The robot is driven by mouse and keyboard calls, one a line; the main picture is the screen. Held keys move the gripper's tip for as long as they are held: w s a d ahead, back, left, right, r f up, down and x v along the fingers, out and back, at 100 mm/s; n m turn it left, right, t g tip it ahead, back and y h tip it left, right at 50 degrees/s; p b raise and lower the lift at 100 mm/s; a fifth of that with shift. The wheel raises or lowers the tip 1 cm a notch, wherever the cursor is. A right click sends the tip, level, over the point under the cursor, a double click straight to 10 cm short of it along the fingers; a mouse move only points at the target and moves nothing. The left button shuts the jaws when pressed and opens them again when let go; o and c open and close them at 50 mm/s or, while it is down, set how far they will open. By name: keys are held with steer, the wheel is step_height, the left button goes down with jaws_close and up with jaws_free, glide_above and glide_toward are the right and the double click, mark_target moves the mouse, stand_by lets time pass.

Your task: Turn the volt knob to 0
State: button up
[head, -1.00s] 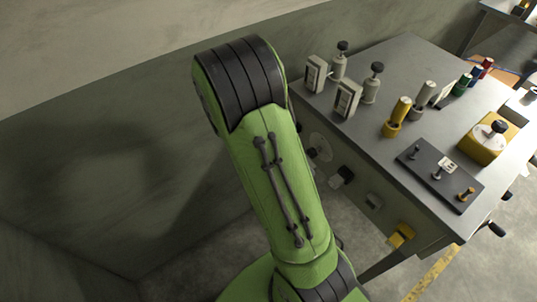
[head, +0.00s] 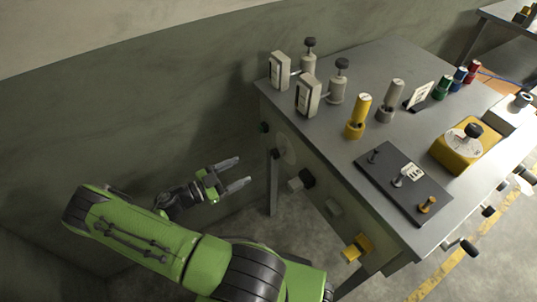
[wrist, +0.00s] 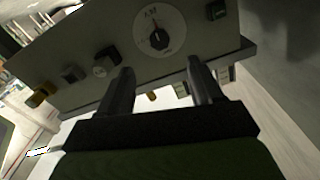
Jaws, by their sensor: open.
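A round white dial (wrist: 171,22) with a black pointer knob (wrist: 158,40) in its middle is on the side panel of the metal table. Its lettering is too blurred to read surely, so I cannot confirm that it is the volt knob. In the wrist view the pointer's narrow end looks turned upward. In the head view the dial (head: 286,148) is seen edge-on and pale. My gripper (head: 245,172) is open and empty, to the left of the panel and apart from it. In the wrist view my gripper (wrist: 160,69) has its two fingers below the dial in the picture.
Other panel controls include a black knob (head: 307,178), a grey block (head: 334,207) and a yellow fitting (head: 357,248). The table top (head: 385,65) carries grey posts, a yellow cylinder (head: 358,115), a dark plate (head: 385,179) and a yellow box (head: 450,150). A wall stands behind.

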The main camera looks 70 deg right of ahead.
mark_target(272, 156)
steer(key=b+x, duration=0.1)
steer(key=x, duration=1.2)
steer(key=shift+s+d, duration=0.15)
steer(key=shift+s, duration=0.1)
steer(key=shift+c, duration=0.5)
steer(key=c, duration=0.9)
steer(key=shift+c, duration=0.2)
